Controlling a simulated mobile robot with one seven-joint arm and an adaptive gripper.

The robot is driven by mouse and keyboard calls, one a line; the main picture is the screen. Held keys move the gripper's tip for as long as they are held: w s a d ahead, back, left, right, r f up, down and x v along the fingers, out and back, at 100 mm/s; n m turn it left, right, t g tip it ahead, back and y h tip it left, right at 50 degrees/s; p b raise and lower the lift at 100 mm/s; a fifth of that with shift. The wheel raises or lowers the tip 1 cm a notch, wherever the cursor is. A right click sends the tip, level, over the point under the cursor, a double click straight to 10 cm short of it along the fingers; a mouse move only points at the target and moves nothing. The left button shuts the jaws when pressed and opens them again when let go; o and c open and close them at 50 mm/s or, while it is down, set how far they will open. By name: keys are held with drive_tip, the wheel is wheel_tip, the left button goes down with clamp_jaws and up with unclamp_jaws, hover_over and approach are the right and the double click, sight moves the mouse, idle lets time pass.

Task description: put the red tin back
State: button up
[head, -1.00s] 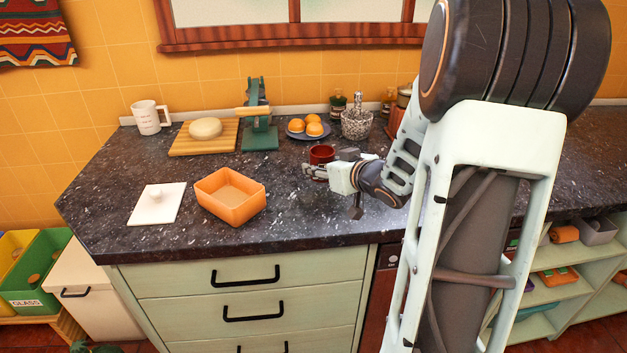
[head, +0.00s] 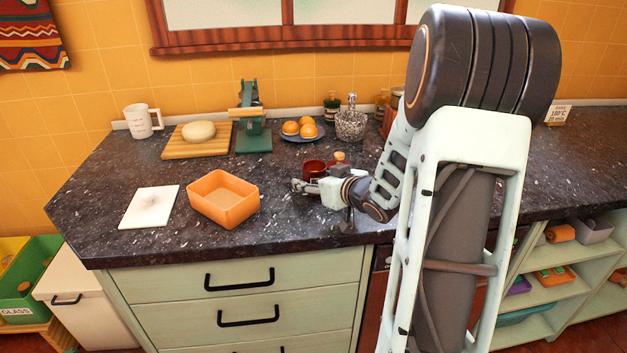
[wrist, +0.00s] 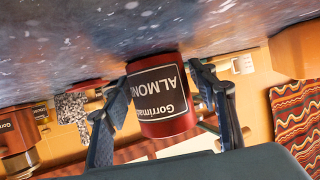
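The red tin (head: 314,168) is at the middle of the dark counter, right of the orange tray. In the wrist view the red tin (wrist: 165,100) fills the centre, upside down in the picture, with a black label reading "Gorriman ALMON...". My gripper (head: 306,185) reaches in from the right, low over the counter.
An orange tray (head: 223,213) and a white board (head: 150,206) lie to the left. A plate of oranges (head: 302,130), a speckled mortar (head: 350,124) and a green press (head: 252,135) stand behind. The counter's front is clear.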

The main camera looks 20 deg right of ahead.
drive_tip(key=shift+r, duration=0.25)
drive_tip(key=shift+s+d+r, duration=0.1)
drive_tip(key=shift+s+r, duration=0.05)
drive_tip(key=shift+s, duration=0.1)
drive_tip(key=p+v, duration=0.2)
drive_tip(key=v, duration=0.9)
drive_tip(key=shift+s+p, duration=0.2)
drive_tip(key=shift+p, duration=0.15)
drive_tip(key=shift+w+r, duration=0.1)
